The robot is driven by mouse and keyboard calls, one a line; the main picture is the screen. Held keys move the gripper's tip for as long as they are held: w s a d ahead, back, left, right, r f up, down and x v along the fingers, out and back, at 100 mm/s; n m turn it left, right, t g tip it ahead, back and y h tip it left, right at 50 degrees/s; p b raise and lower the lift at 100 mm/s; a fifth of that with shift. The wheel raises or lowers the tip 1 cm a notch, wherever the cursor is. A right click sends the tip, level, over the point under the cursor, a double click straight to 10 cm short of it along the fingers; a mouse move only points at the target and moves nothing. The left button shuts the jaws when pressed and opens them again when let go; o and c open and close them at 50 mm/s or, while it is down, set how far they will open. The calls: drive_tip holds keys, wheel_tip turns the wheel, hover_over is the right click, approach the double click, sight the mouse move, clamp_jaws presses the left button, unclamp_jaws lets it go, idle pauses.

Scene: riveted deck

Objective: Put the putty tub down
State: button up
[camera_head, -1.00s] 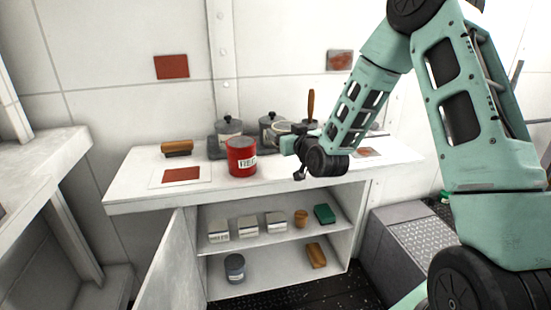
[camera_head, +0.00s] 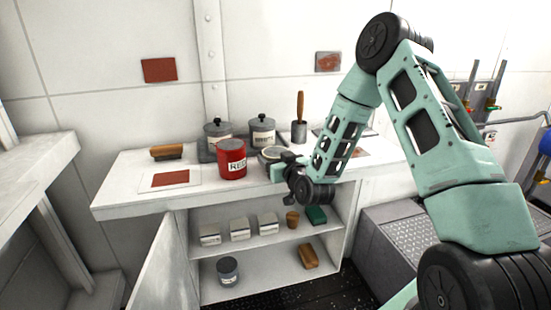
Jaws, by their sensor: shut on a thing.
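The putty tub, as far as I can tell, is the low round grey tub with a pale lid (camera_head: 269,153) just right of the red can, partly hidden by my gripper. My gripper (camera_head: 277,166) is shut on it from the right, low over the front part of the white counter (camera_head: 130,200). The tub looks level. I cannot tell whether its base touches the counter, because the gripper hides it.
The red can (camera_head: 231,160) stands close left of the tub. Behind are two grey lidded pots (camera_head: 217,130) (camera_head: 263,130) and a holder with a brown-handled tool (camera_head: 299,130). A brush (camera_head: 168,152) and a red sample card (camera_head: 170,179) lie left. An open cabinet (camera_head: 262,245) is below.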

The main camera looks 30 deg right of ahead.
drive_tip(key=o, duration=1.2)
drive_tip(key=shift+r+p, duration=0.15)
drive_tip(key=shift+p, duration=0.15)
drive_tip(key=s+p, duration=0.1)
drive_tip(key=s, duration=0.3)
drive_tip(key=s+p, duration=0.1)
drive_tip(key=s, duration=0.3)
drive_tip(key=s+a+p, duration=0.1)
drive_tip(key=s, duration=0.3)
drive_tip(key=shift+r, duration=0.25)
drive_tip(key=shift+a, duration=0.15)
